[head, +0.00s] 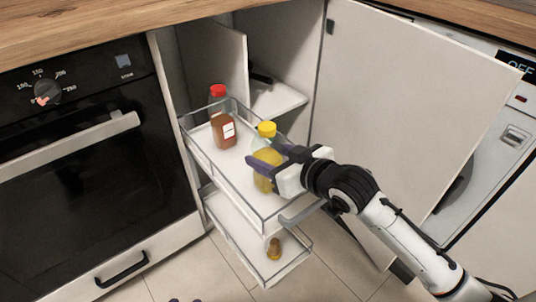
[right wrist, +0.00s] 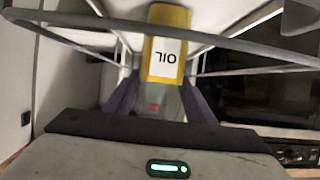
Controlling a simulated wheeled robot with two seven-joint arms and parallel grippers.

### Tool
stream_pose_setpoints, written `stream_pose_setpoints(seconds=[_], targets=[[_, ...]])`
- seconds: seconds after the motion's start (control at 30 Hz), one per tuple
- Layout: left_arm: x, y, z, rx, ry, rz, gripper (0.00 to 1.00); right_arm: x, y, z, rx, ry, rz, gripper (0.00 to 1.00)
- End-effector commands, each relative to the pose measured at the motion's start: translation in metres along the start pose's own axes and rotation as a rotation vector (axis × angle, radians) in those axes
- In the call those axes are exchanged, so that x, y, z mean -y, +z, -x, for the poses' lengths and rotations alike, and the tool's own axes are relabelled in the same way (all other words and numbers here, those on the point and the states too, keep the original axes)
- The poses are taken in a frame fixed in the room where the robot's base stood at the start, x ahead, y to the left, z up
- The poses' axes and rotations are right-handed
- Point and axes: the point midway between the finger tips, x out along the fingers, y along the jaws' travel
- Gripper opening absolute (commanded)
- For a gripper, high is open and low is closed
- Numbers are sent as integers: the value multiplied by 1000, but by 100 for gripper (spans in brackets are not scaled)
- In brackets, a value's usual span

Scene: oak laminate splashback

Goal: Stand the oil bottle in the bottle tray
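The oil bottle (head: 267,172) has a yellow cap, a clear top and yellow oil. It is about upright, within the outline of the upper pull-out tray (head: 204,160), near its front end. I cannot tell whether its base touches the tray floor. My right gripper (head: 268,160) is shut on the bottle, with one purple finger on each side. In the right wrist view the oil bottle (right wrist: 166,58) appears upside down between the fingers, its OIL label facing the camera.
A red-capped bottle (head: 222,130) stands toward the back of the upper tray. A small brown bottle (head: 274,249) is in the lower tray (head: 240,243). Wire rails edge both trays. An open cabinet door (head: 400,100) is at right; an oven (head: 80,170) is at left.

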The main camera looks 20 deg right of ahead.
Motion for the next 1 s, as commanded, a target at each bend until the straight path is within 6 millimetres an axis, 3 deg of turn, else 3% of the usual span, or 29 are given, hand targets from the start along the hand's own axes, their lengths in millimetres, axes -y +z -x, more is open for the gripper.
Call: stream_pose_setpoints(seconds=[0.1,0.47,0.63,0.83,1.0], targets=[[0,1,0,2,-1,0,31,0,0,0,1,0,0,67],[0,1,0,3,-1,0,31,0,-3,4,2,0,1,67],[2,0,5,24,-17,-9,31,0,-4,31,4,0,2,67],[12,16,2,91,-53,-24,31,0,-4,76,5,0,1,67],[18,12,4,65,-74,-18,31,0,-3,104,4,0,0,67]])
